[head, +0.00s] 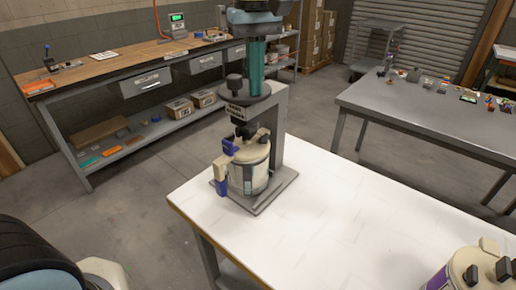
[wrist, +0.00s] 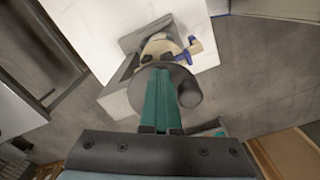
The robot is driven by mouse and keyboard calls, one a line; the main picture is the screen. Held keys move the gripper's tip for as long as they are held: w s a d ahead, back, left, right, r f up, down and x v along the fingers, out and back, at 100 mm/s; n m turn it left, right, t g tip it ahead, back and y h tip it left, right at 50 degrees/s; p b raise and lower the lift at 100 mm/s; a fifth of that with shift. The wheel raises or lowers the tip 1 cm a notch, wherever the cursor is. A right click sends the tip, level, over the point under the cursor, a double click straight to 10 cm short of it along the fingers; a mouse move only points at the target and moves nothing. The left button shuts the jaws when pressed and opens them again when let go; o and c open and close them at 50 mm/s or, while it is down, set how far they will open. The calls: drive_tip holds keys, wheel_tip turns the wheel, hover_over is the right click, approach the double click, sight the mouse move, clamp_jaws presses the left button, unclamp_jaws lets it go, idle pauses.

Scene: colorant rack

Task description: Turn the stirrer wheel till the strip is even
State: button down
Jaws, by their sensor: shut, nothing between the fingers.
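The stirrer wheel (head: 262,100) is a dark grey disc on top of a grey stand (head: 279,130), with an upright black knob (head: 234,83) near its rim. The wheel (wrist: 145,92) and knob (wrist: 190,93) also show in the wrist view. My gripper (head: 257,89) has teal fingers pointing down, closed together and empty. Its tips are at the wheel, beside the knob; I cannot tell whether they touch. A cream pot (head: 247,172) with blue-ended handles stands upright under the stirrer. A narrow strip shows on its front, too small to read for evenness.
The stand is on a white table (head: 330,215) with clear room to its right. Another cream can (head: 440,279) with a purple label stands at the near right. A wooden bench (head: 110,65) is behind left, and a grey table (head: 420,105) with small items behind right.

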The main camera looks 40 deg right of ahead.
drive_tip(key=shift+s+a+f, duration=0.1)
drive_tip(key=shift+s, duration=0.05)
wheel_tip(320, 180, up, 5)
drive_tip(key=p, duration=0.4)
drive_tip(key=shift+f, duration=0.2)
drive_tip(key=shift+r, duration=0.8)
